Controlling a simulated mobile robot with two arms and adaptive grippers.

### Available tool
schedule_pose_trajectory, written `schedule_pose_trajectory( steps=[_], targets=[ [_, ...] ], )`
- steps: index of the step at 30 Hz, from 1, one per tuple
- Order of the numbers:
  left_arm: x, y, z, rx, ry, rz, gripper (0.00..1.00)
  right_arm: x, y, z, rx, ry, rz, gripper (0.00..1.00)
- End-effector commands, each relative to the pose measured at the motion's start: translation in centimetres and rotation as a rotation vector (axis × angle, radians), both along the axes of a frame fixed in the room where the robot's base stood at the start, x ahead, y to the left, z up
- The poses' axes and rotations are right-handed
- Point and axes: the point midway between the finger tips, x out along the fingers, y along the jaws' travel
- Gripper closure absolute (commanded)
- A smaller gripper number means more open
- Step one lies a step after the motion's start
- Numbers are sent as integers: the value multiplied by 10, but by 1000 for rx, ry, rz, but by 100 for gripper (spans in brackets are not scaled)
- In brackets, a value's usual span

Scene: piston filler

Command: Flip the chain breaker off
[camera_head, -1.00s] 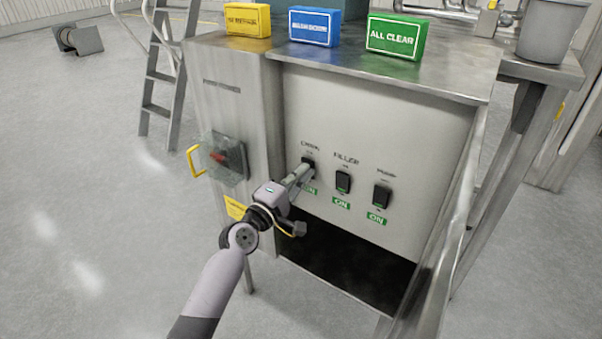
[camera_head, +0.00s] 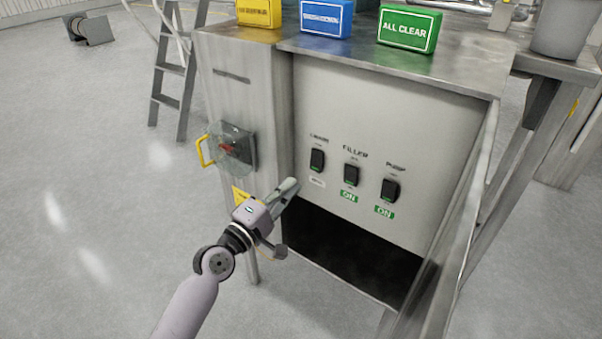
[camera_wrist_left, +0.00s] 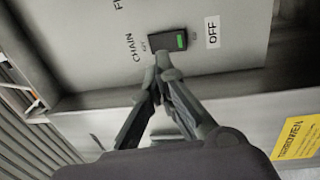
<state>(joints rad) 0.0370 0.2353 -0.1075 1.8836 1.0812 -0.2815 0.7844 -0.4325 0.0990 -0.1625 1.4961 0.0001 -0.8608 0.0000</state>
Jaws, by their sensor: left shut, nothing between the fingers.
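The chain breaker (camera_head: 317,160) is the leftmost of three black switches on the grey panel. Its label below is now white; in the left wrist view the chain breaker (camera_wrist_left: 168,42) shows a green mark and the label OFF (camera_wrist_left: 212,30). The filler switch (camera_head: 351,174) and pump switch (camera_head: 390,189) have green ON labels. My left gripper (camera_head: 291,186) is shut and empty, below and left of the chain breaker in the head view. In the left wrist view its fingertips (camera_wrist_left: 162,64) appear just below the switch; I cannot tell whether they touch it. My right gripper is not in view.
A red rotary switch (camera_head: 227,147) under a clear cover with a yellow handle sits on the cabinet's left face. Yellow, blue (camera_head: 326,18) and green (camera_head: 408,28) sign blocks stand on top. A dark opening (camera_head: 340,250) lies below the panel.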

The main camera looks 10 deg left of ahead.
Motion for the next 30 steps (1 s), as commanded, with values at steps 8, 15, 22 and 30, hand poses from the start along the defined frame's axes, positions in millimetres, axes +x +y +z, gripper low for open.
schedule_pose_trajectory(
  steps=[8,15,22,30],
  targets=[
    [-25,11,-3,0,0,0,100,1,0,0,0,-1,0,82],
    [-26,11,-3,-2,-1,1,100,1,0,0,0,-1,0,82],
    [-26,11,-3,-1,-1,1,100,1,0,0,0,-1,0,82],
    [-37,3,-83,239,107,-7,100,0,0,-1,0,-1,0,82]
  ],
)
